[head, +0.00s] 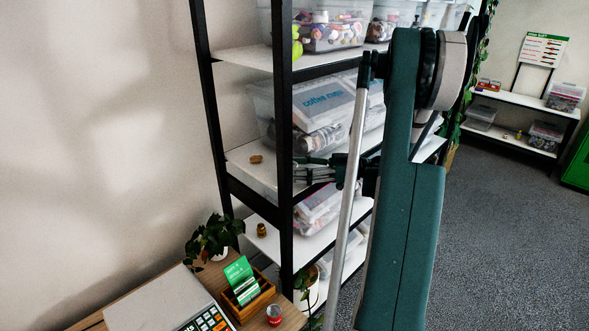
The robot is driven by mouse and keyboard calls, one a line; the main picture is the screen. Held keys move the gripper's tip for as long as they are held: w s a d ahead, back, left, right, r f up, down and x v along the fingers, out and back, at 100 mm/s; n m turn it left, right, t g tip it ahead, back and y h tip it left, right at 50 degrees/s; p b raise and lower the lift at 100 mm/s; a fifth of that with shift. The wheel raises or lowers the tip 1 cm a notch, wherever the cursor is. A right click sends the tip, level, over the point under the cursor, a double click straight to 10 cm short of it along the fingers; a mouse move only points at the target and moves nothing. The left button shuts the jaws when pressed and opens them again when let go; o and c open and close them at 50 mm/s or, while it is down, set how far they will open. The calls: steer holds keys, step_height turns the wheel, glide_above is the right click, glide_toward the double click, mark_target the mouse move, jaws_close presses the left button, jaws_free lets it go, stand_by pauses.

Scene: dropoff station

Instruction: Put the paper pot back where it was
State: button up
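I cannot tell for sure which thing is the paper pot. A small brown object (256,159) lies on the middle shelf, left of the front post. Another small brown-gold object (262,230) stands on the shelf below. My gripper (297,170) is at the middle-shelf level, pointing left, with its tips close to the black post in the picture. Its fingers look spread apart, with nothing visible between them. It is to the right of the brown object and apart from it. My arm hides the right part of the shelves.
The black-framed rack (284,130) holds clear bins, one labelled coffee cups (325,98). A table (290,318) at lower left bears a potted plant (212,238), a wooden box with a green card (242,280), a calculator and a small red-and-white item (274,316). Open carpet lies right.

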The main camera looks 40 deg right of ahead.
steer(key=v, duration=1.1)
steer(key=shift+s, duration=0.1)
steer(key=shift+s, duration=0.1)
stand_by(0.4)
steer(key=s+a+f+m+g+h+p, duration=0.1)
steer(key=s+a+f+m+h+p, duration=0.2)
steer(key=s+a, duration=0.4)
steer(key=s+a+f+m+h+p, duration=0.2)
steer(key=s+a+f+h, duration=0.15)
steer(key=s+a, duration=0.35)
steer(key=w+a+f+m+g+h+b, duration=0.1)
steer(key=w+a+f+g+b, duration=0.2)
steer(key=a, duration=0.6)
steer(key=w+a+m+g+h+b, duration=0.2)
steer(key=w+a+b, duration=0.15)
steer(key=a, duration=0.65)
steer(key=s+a+r+m+h+b, duration=0.1)
steer(key=s+a+h+b, duration=0.2)
steer(key=a+b, duration=0.5)
steer(key=shift+a, duration=5.75)
